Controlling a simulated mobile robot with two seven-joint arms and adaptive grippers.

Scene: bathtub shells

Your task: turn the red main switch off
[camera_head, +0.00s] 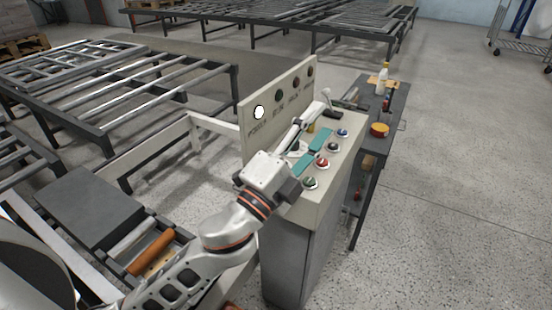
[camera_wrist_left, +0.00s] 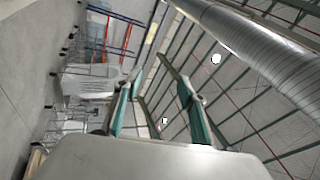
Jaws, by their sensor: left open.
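The control console (camera_head: 318,215) stands in the middle of the head view, with green (camera_head: 310,183), red (camera_head: 322,162), black (camera_head: 334,146) and blue (camera_head: 343,132) push buttons along its near right edge. I cannot make out a red main switch for certain; a small yellow part (camera_head: 311,128) shows just behind my gripper, and that area is partly hidden. My left gripper (camera_head: 311,151) is over the console top, beside the buttons, its teal finger pads apart with nothing between them. In the left wrist view the open fingers (camera_wrist_left: 160,106) also show empty. My right gripper is not in view.
An upright panel (camera_head: 270,125) at the console's back carries a bright white lamp (camera_head: 258,112) and several darker ones. A grey cart (camera_head: 372,105) with a bottle (camera_head: 383,72) and a tape roll (camera_head: 379,130) stands right behind.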

